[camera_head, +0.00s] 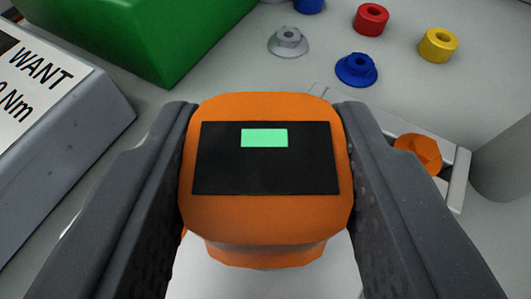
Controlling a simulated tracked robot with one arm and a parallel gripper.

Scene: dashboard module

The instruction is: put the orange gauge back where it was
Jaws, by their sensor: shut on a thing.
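The orange gauge (266,215) is a rounded block with a black face and a small light-green display. It fills the middle of the view. My gripper (266,160) is shut on it, with one dark grey finger against its left side and the other against its right side. The gauge hides most of what lies under and just behind it. I cannot tell how high it is above the surface, and I do not see the spot where it was before.
A green box (150,40) stands at the upper left, beside a grey sign block (60,110) with black lettering. Grey (288,42), blue (357,70), red (371,20) and yellow (438,45) parts stand at the back. An orange knob (418,154) and a grey cylinder (505,160) are at right.

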